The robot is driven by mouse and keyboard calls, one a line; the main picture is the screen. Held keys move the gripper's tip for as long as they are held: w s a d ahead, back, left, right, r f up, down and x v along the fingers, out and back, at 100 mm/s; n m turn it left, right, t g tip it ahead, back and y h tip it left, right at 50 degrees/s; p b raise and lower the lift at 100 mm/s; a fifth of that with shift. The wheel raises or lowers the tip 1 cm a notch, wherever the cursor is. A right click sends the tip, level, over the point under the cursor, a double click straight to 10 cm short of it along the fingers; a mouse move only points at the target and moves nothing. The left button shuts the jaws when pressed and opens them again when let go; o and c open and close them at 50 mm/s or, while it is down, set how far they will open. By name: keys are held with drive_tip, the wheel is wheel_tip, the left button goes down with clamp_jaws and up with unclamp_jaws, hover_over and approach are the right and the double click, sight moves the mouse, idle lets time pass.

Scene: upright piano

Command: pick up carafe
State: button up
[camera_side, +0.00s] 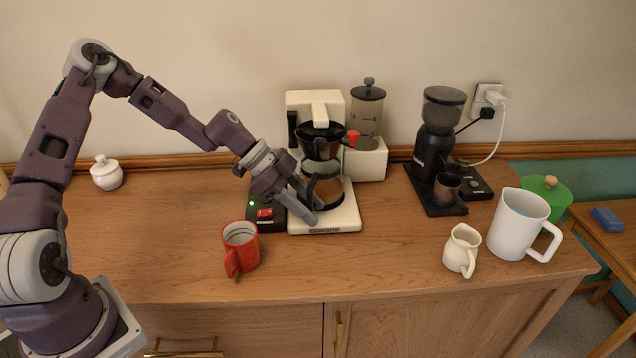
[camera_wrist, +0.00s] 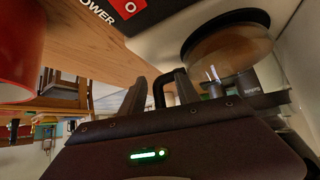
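The carafe (camera_side: 329,190) is glass with brown coffee in it and sits on the plate of the white coffee maker (camera_side: 345,219), under the dark filter basket. It shows as a rounded brown shape in the wrist view (camera_wrist: 232,48). My gripper (camera_side: 311,204) is at the carafe's front left, low over the machine's base, and covers part of it. In the wrist view my gripper (camera_wrist: 159,88) has its two dark fingers apart, with the black carafe handle (camera_wrist: 159,92) showing between them. I cannot tell whether either finger touches the handle.
A red mug (camera_side: 240,248) stands left of the coffee maker. A black grinder (camera_side: 437,145), a small cream jug (camera_side: 461,250) and a white pitcher (camera_side: 517,226) stand to the right. A white sugar pot (camera_side: 106,174) is at the back left. The counter's front middle is clear.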

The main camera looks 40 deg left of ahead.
drive_tip(key=shift+w+d+f, duration=0.1)
drive_tip(key=shift+f, duration=0.05)
clamp_jaws()
idle(1.4)
